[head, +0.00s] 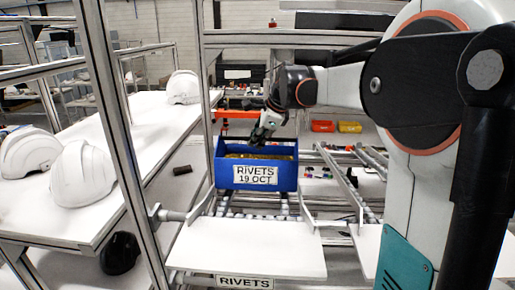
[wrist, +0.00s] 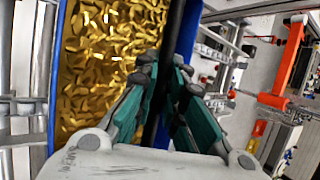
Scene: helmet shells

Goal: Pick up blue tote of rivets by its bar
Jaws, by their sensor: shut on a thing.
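The blue tote (head: 225,175) carries a white label reading "RIVETS 19 OCT" and stands at the centre of the head view, on the roller rack behind a white shelf board. In the wrist view its blue wall (wrist: 57,70) borders a fill of gold-coloured rivets (wrist: 100,55). A dark bar (wrist: 178,45) crosses the tote's top beside the rivets. My gripper (wrist: 162,75) is shut on the bar, with its green-padded fingers on either side of it. In the head view my gripper (head: 262,132) reaches down to the tote from above; the fingertips' contact is partly hidden.
White helmet shells (head: 82,175) lie on the white table at left. A metal post (head: 122,140) stands left of the tote. The white board (head: 245,248) lies in front. Red (head: 323,126) and yellow (head: 350,127) bins sit behind at right.

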